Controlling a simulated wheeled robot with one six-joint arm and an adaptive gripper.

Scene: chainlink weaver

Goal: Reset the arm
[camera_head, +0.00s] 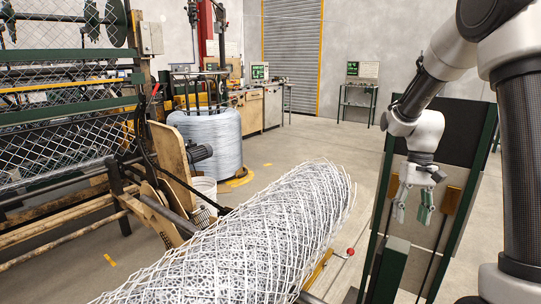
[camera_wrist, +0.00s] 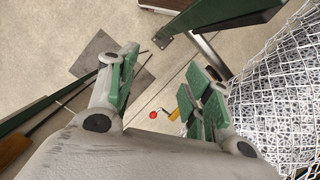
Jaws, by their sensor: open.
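My gripper (camera_head: 412,212) hangs pointing down at the right of the head view, with its fingers apart and nothing between them. It is to the right of the large roll of chainlink mesh (camera_head: 245,245), apart from it in the picture. The mesh roll fills the right side of that view (camera_wrist: 285,100).
A dark panel with a green frame (camera_head: 462,175) stands behind my gripper. A red-knobbed lever (camera_head: 349,252) is beside the roll. The weaving machine (camera_head: 65,100) is at left, with a wire coil (camera_head: 210,137) behind. Open floor (camera_head: 320,145) lies beyond the roll.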

